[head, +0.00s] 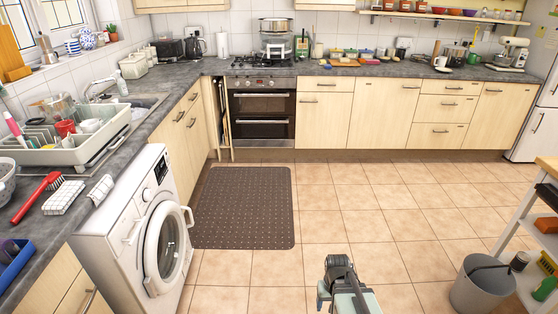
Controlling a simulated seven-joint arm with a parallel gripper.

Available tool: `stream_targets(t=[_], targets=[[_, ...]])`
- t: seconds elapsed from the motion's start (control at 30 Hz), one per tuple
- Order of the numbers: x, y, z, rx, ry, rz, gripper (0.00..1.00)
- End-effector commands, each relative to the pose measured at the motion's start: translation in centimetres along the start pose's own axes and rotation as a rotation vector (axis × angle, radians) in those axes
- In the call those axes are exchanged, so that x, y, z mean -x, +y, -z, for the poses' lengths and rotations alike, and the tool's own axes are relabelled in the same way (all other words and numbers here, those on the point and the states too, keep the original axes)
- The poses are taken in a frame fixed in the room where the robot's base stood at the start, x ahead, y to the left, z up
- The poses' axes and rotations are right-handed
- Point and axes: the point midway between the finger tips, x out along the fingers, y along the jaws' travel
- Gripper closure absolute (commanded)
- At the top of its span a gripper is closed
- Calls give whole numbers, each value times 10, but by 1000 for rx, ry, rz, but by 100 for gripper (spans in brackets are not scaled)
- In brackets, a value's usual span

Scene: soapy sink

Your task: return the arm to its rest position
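My arm (346,288) shows at the bottom middle of the head view, folded low over the tiled floor. Only its upper links are clear. I cannot make out the gripper's fingers or anything held in them. The sink (140,106) is set in the left counter below the window, well away from my arm. No object touches the visible part of my arm.
A washing machine (150,230) stands at the left under the counter. A dark mat (243,207) lies before the oven (262,112). A grey bucket (482,287) and a shelf unit (540,215) are at the right. The tiled floor between is clear.

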Motion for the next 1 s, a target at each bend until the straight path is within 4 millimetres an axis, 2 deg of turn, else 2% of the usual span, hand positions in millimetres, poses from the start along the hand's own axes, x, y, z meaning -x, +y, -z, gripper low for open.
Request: stream_targets(t=[0.17,0.37,0.7,1.0], targets=[[-28,0,-24,0,-61,0,33],[-68,0,-64,-1,-152,0,33],[-132,0,-148,-2,-323,0,33],[-175,1,-226,-3,-468,0,33]])
